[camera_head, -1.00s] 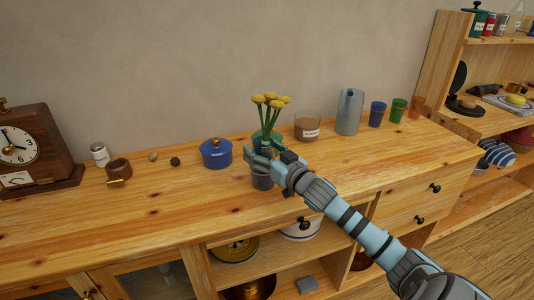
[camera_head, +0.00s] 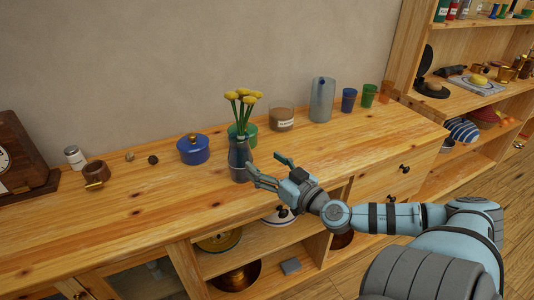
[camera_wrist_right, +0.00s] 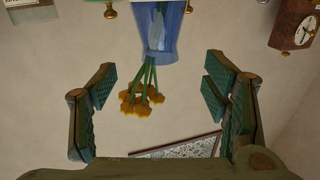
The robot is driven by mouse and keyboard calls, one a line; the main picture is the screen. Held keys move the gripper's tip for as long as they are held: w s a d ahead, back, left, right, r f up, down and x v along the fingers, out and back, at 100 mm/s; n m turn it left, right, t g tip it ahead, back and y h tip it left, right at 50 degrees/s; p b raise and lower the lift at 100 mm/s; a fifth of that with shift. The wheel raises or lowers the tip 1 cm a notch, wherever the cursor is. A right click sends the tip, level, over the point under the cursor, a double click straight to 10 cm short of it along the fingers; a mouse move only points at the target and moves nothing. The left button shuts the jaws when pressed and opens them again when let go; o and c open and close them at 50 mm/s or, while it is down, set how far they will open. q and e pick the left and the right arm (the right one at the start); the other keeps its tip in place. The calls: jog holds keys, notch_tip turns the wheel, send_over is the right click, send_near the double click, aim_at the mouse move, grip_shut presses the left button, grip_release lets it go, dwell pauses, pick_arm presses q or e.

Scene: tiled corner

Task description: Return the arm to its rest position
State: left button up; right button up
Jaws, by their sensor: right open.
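My right gripper (camera_head: 267,167) is open and empty, just to the right of and in front of a dark grey-blue vase (camera_head: 239,160). The vase stands upright on the wooden sideboard (camera_head: 130,222) and holds yellow flowers (camera_head: 242,97). The left finger looks close to the vase; I cannot tell the exact gap. In the right wrist view, the gripper (camera_wrist_right: 160,78) has its fingers spread, and the bluish vase (camera_wrist_right: 157,38) with its flowers (camera_wrist_right: 142,101) appears upside down beyond them. My left gripper is not in view.
A blue lidded pot (camera_head: 193,151), a green pot (camera_head: 248,134), a labelled glass jar (camera_head: 282,118), a grey pitcher (camera_head: 321,100) and coloured cups stand along the back. A wooden clock (camera_head: 22,158) is at left. Open shelves hold bowls below. The front left of the top is clear.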

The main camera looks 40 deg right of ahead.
jog(key=shift+f, duration=0.1)
dwell(0.3)
jog(key=s+f+m+g+h, duration=0.4)
jog(key=s+f+g+h, duration=0.3)
jog(key=s+f, duration=0.5)
jog(key=s+a+f+n+g+y, duration=0.3)
jog(key=s+a+f+g+y, duration=0.15)
jog(key=a, duration=0.45)
jog(key=s+a+f+n+g+y, duration=0.3)
jog(key=s+a+f, duration=0.25)
jog(key=a, duration=0.35)
jog(key=s+d+f+g+p, duration=0.1)
jog(key=s+d+f, duration=0.1)
jog(key=f, duration=0.8)
jog(key=s+d+f, duration=0.1)
jog(key=f, duration=1)
jog(key=s+f+g+p, duration=0.1)
jog(key=s+f, duration=0.8)
jog(key=s, duration=0.4)
jog(key=shift+d, duration=0.3)
